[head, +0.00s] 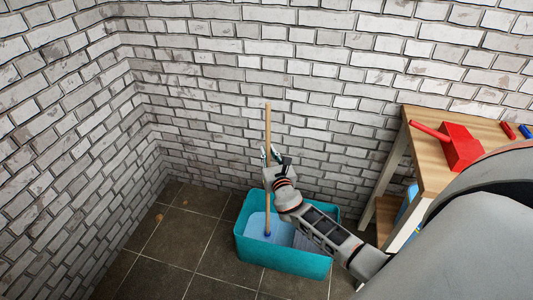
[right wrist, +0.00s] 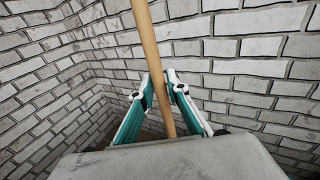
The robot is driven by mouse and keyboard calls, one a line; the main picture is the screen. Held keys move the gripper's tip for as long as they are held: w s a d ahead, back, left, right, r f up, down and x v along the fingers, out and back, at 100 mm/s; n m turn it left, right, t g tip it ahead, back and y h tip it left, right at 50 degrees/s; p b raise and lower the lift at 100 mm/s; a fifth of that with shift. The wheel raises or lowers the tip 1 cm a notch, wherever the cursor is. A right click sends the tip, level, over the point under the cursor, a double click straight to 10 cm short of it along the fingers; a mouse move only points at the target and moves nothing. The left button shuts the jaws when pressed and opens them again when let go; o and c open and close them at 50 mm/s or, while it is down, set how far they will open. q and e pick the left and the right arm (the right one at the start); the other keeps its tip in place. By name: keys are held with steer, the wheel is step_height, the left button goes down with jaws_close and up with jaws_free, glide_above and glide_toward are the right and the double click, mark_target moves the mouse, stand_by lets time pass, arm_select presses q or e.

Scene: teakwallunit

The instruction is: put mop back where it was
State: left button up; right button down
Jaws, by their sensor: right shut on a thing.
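The mop (head: 267,128) has a long wooden handle and stands nearly upright, with its lower end inside a teal tub (head: 300,263). A small blue part (head: 267,233) shows at the bottom of the handle, over the tub's pale inside. My right gripper (head: 271,158) is shut on the handle, about midway up. In the right wrist view the handle (right wrist: 150,45) runs between the two fingers of my right gripper (right wrist: 162,82). My arm hides part of the tub. My left gripper is not in view.
A wooden table (head: 430,150) stands at the right, with a red mallet-like object (head: 458,147) and small red and blue items on it. White brick walls (head: 210,90) meet in a corner behind the tub. Dark floor tiles (head: 180,235) left of the tub are clear.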

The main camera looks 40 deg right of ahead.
steer(key=c, duration=2.4)
jaws_free()
steer(key=shift+f, duration=0.15)
steer(key=o, duration=0.4)
steer(key=shift+o, duration=0.2)
